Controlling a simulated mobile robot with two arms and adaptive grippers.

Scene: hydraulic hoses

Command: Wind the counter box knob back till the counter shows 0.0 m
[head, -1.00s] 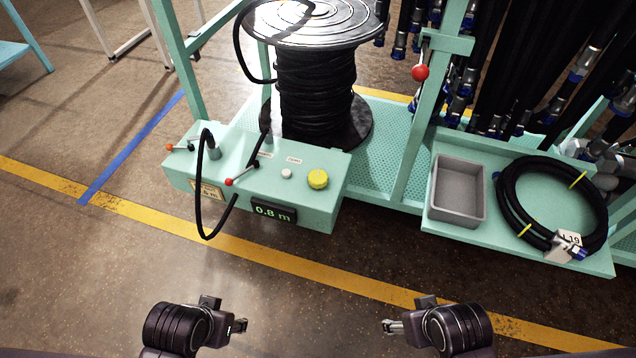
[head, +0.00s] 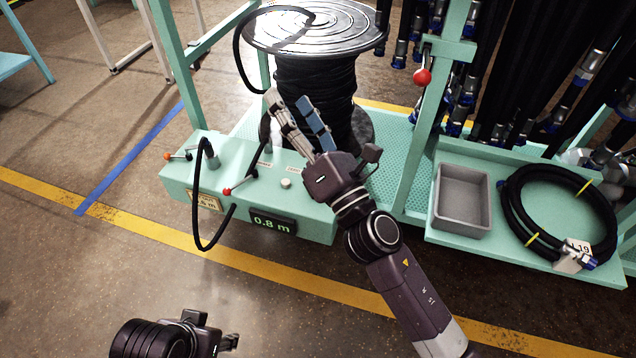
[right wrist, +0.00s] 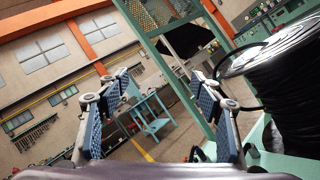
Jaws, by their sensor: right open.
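The counter box (head: 316,230) is a pale green box at the foot of the hose reel. Its dark display (head: 272,225) reads 0.8 m. The yellow knob on its top is hidden behind my right gripper in the head view. A small white button (head: 286,183) shows just left of that gripper. My right gripper (head: 288,98) is over the box, pointing away towards the reel, its blue-padded fingers apart and empty. The open fingers also show in the right wrist view (right wrist: 160,82). My left gripper (head: 230,342) is low at the bottom edge, too small to judge.
The hose reel (head: 315,85) stands behind the box, close to my right fingers. A black hose loop (head: 197,215) and red-tipped lever (head: 240,184) rise from the box's left half. A grey tray (head: 462,200) and coiled hose (head: 520,220) lie to the right. Floor in front is clear.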

